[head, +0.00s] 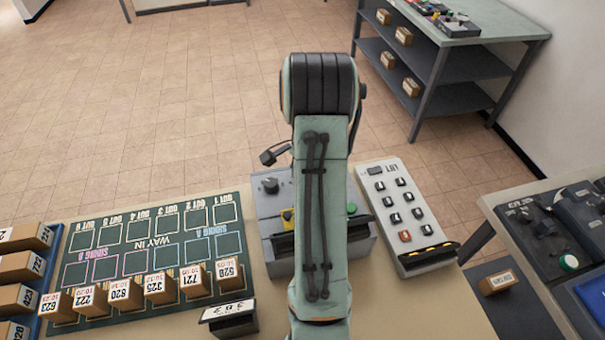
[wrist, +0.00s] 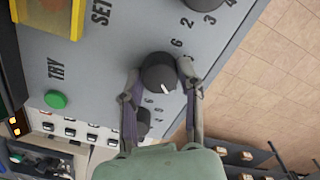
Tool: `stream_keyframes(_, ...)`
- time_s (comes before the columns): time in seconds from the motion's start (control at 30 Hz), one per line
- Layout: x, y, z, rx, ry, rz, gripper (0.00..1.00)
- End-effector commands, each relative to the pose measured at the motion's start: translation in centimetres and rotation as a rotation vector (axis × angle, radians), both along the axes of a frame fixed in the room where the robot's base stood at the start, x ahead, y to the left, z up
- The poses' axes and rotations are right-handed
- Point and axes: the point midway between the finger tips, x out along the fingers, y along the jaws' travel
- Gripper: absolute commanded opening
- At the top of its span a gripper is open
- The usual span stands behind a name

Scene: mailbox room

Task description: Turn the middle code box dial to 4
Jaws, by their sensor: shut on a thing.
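The code box is a grey box (head: 265,232) on the table, largely hidden behind my arm in the head view. In the wrist view its grey panel (wrist: 100,55) fills the upper left. The middle dial (wrist: 158,72) is a round dark knob with a white mark on its lower right part. My gripper (wrist: 160,78) is shut on this dial, one finger on each side. Other dark dials show at the top (wrist: 203,3) and below, partly behind a finger (wrist: 140,129). A printed 6 stands above the middle dial; its other numbers are hidden or unclear.
The panel has a green button (wrist: 55,99) marked TRY, the word SET and a yellow part (wrist: 8,60). In the head view, a white keypad panel (head: 405,215) stands right of the box. A dark green board (head: 150,250) with small boxes lies left.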

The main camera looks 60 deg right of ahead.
Motion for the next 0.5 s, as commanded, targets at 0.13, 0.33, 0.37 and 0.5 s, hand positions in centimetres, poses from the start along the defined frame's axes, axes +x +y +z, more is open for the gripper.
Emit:
stream_keyframes(0.13,0.02,0.02,-0.09,-0.001,0.001,0.137,0.0)
stream_keyframes(0.33,0.05,0.03,-0.09,0.0,0.0,0.326,0.0)
stream_keyframes(0.37,0.01,0.01,-0.09,0.0,0.001,0.352,0.0)
stream_keyframes(0.5,0.02,0.02,-0.1,0.0,0.001,0.471,0.0)
